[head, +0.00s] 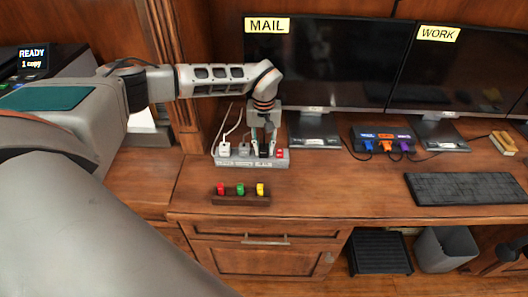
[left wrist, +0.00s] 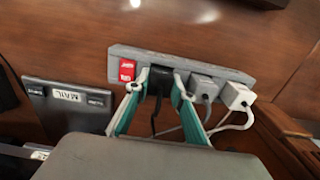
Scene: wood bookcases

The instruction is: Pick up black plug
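The black plug (left wrist: 160,78) sits in a grey power strip (left wrist: 225,73), with its black cord hanging down in the left wrist view. In the head view the plug (head: 263,149) and the strip (head: 222,161) are at the back of the desk, below the left monitor. My left gripper (left wrist: 160,80) has its teal and grey fingers on either side of the plug, with no clear gap at the tips. It also shows in the head view (head: 263,146), reaching down onto the strip. The plug's prongs are hidden. My right gripper is in neither view.
A white plug (left wrist: 238,96) and a grey plug (left wrist: 203,85) stand in the strip beside the black one. A red switch (left wrist: 127,70) is on the other side. A wooden block (head: 240,199) with coloured pieces lies in front. A hub (head: 383,138) stands right.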

